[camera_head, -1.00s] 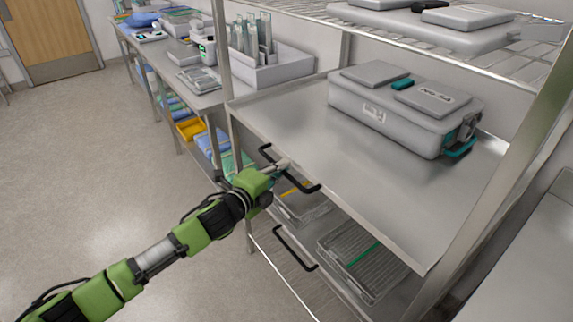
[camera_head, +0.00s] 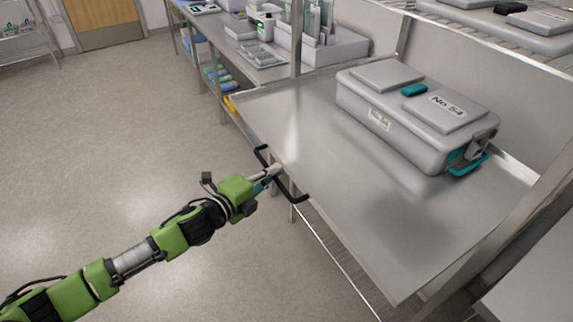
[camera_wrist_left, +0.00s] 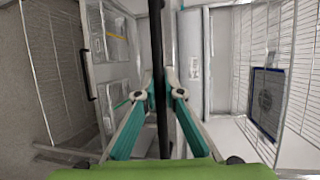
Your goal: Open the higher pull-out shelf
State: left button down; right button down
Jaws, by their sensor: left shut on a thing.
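The higher pull-out shelf (camera_head: 300,140) is a bare metal sheet with a large grey case (camera_head: 395,125) on it. Its black bar handle (camera_head: 291,190) is on the near left edge. My left gripper (camera_head: 272,172) is shut around this handle. In the left wrist view the handle (camera_wrist_left: 158,60) runs upright between the two teal-sided fingers (camera_wrist_left: 158,92). The shelf stands out over the floor and hides most of what lies under it in the head view. My right gripper is not in view.
A lower level with a second black handle (camera_wrist_left: 88,75) and baskets shows in the left wrist view. A metal post (camera_head: 500,215) stands right of the shelf. A side table (camera_head: 255,65) with trays stands beyond. The floor (camera_head: 110,150) at left is clear.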

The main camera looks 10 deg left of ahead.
pick_arm(q)
jog(key=shift+s+a, duration=0.55)
jog(key=shift+a, duration=0.15)
jog(key=shift+s+a, duration=0.5)
jog(key=shift+a, duration=0.2)
jog(key=c, duration=2.1)
grip_release()
jog(key=shift+c, duration=0.2)
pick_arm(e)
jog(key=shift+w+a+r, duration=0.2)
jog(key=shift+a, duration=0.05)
pick_arm(q)
jog(key=v, duration=1.2)
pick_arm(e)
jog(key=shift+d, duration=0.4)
